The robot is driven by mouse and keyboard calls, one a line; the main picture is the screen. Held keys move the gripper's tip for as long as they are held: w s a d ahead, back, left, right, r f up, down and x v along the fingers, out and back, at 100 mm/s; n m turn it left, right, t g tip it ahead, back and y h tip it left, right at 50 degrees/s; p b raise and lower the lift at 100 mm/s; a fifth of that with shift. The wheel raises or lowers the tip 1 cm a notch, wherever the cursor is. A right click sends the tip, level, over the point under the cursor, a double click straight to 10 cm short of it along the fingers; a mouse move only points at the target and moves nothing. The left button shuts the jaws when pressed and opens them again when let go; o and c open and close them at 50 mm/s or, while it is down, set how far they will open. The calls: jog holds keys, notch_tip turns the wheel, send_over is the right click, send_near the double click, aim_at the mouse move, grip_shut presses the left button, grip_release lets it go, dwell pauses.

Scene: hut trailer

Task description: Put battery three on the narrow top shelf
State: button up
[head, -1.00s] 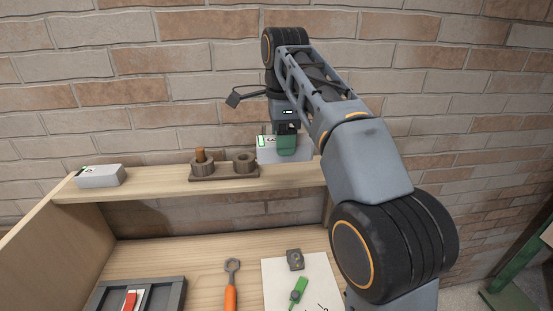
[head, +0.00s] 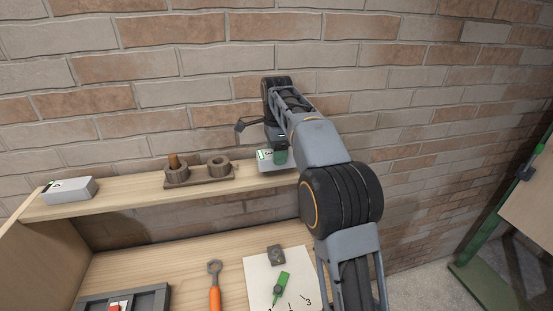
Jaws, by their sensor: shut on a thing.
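My gripper (head: 280,157) is shut on a grey-white battery (head: 266,167) with a green-edged label; its number is too small to read surely. The held battery is level and at the right part of the narrow top shelf (head: 130,190), right of a dark wooden holder. Its underside looks at or very near the shelf board; I cannot tell whether it touches. Another grey battery (head: 70,192) with a white label lies at the shelf's left end. My arm hides the shelf's right end.
A wooden holder (head: 200,178) with round cups stands mid-shelf. Below, the bench carries a dark tray (head: 150,298), an orange-handled wrench (head: 215,290), a white sheet (head: 258,270) with a green pointer, and a small grey block (head: 276,255). A brick wall stands behind.

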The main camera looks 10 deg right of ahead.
jog(key=shift+f, duration=1.35)
jog(key=shift+f, duration=0.15)
jog(key=o, duration=1.1)
